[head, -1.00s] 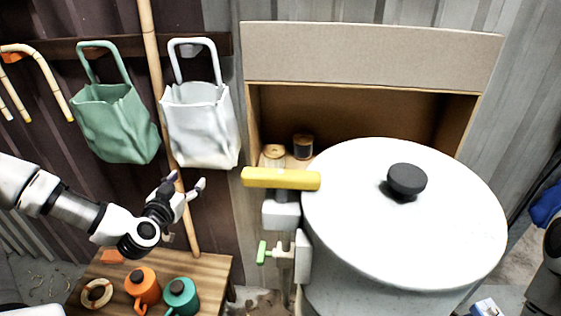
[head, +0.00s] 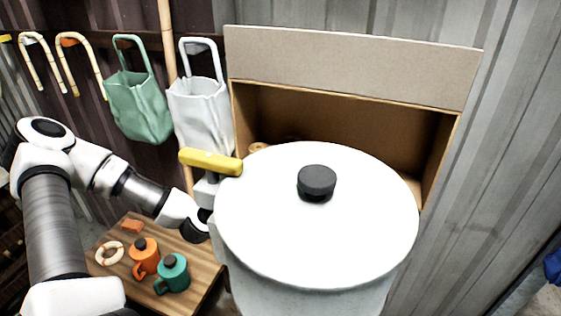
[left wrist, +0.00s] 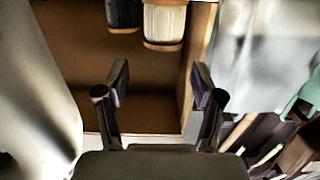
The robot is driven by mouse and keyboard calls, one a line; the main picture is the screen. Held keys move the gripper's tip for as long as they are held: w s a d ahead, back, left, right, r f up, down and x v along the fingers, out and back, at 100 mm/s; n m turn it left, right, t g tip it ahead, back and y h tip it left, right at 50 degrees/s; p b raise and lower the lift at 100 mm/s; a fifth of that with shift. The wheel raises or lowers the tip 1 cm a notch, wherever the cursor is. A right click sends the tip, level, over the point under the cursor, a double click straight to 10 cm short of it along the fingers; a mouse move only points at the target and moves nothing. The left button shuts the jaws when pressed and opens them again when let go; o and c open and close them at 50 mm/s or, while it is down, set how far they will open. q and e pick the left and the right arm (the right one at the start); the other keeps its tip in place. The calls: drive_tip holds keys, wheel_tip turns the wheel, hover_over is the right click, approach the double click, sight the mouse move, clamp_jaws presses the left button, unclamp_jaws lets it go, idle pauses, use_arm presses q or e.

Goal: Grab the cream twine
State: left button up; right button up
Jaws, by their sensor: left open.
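The cream twine (left wrist: 164,22) is a spool with pale thread and wooden ends. It is at the top of the left wrist view, beside a dark spool (left wrist: 122,14), inside the open brown box (left wrist: 85,62). In the head view only a wooden spool end (head: 258,147) shows above the pot's edge. My left gripper (left wrist: 160,100) is open and empty, its fingers apart and pointing into the box. The twine is ahead of the fingers, not between them. In the head view this gripper is hidden behind the pot and its yellow handle. My right gripper is not in view.
A large white lidded pot (head: 270,235) with a yellow handle (head: 210,162) stands before the box (head: 350,122). White (head: 202,112) and green (head: 140,108) bags hang left. A low table (head: 197,270) holds orange (head: 146,262) and teal (head: 172,276) jugs.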

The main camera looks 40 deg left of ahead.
sight(255, 151)
use_arm(q)
drive_tip(key=b+x, duration=0.1)
drive_tip(key=x, duration=0.7)
drive_tip(key=shift+r+b, duration=0.15)
drive_tip(key=shift+b, duration=0.15)
drive_tip(key=shift+w, duration=0.15)
drive_tip(key=shift+a, duration=0.3)
drive_tip(key=shift+c, duration=1.3)
drive_tip(key=c, duration=0.5)
drive_tip(key=shift+c, duration=0.9)
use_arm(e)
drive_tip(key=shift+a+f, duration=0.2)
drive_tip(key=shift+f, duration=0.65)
use_arm(q)
drive_tip(key=shift+r, duration=0.1)
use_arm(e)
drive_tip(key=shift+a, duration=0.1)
